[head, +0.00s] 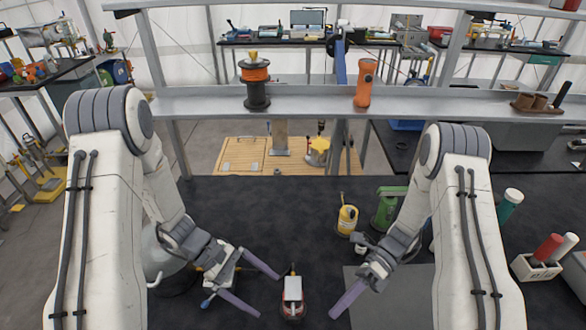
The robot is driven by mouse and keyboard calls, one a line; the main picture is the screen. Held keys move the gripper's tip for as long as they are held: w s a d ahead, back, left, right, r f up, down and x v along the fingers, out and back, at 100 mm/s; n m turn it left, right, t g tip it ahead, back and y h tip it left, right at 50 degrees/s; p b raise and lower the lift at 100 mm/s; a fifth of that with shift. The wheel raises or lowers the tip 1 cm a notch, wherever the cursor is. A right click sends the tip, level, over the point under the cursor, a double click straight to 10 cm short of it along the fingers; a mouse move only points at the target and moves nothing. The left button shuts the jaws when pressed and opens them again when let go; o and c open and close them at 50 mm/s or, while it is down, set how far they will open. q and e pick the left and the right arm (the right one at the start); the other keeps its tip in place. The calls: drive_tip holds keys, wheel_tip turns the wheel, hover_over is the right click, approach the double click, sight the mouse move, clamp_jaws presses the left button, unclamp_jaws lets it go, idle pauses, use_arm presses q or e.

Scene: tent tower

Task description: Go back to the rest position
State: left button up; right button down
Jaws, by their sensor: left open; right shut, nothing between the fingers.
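My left gripper (256,283) is low over the dark table at the lower middle. Its two purple fingers are spread apart with nothing between them. My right gripper (345,301) is right of it, low over the table near a grey mat. Its purple fingers are together and hold nothing. Both arms reach down and inward from the sides. A small red and white device (292,296) stands on the table between the two grippers, apart from both.
A yellow bottle (347,219) and a green container (386,210) stand near my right forearm. A holder with red and white cylinders (537,266) is at the right. A metal shelf (310,101) crosses behind, bearing an orange spool (255,74) and an orange cylinder (364,85). The table's middle back is clear.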

use_arm(q)
drive_tip(key=s+d+r+m+t+y+b, duration=0.1)
drive_tip(key=s+r+m+y, duration=0.3)
drive_tip(key=m, duration=0.5)
drive_tip(key=s+d+r+m+t+y+b, duration=0.2)
drive_tip(key=s+r+m+y+b, duration=0.2)
drive_tip(key=s+r+m, duration=0.3)
drive_tip(key=s+m+y, duration=0.1)
drive_tip(key=m, duration=0.2)
drive_tip(key=shift+t+b, duration=0.3)
drive_tip(key=shift+b, duration=0.05)
use_arm(e)
drive_tip(key=s+a+r+n+t+h, duration=0.2)
drive_tip(key=s+r+n+t+h, duration=0.2)
drive_tip(key=n, duration=1.1)
drive_tip(key=s+a+r+n+t+h, duration=0.3)
drive_tip(key=s+r+n+t+h, duration=0.1)
drive_tip(key=n, duration=1.1)
wheel_tip(320, 180, up, 4)
drive_tip(key=shift+a+f+t+h, duration=0.1)
drive_tip(key=shift+a+t+h, duration=0.15)
drive_tip(key=shift+t+h, duration=0.75)
use_arm(q)
drive_tip(key=shift+r, duration=0.1)
use_arm(e)
drive_tip(key=shift+s, duration=0.1)
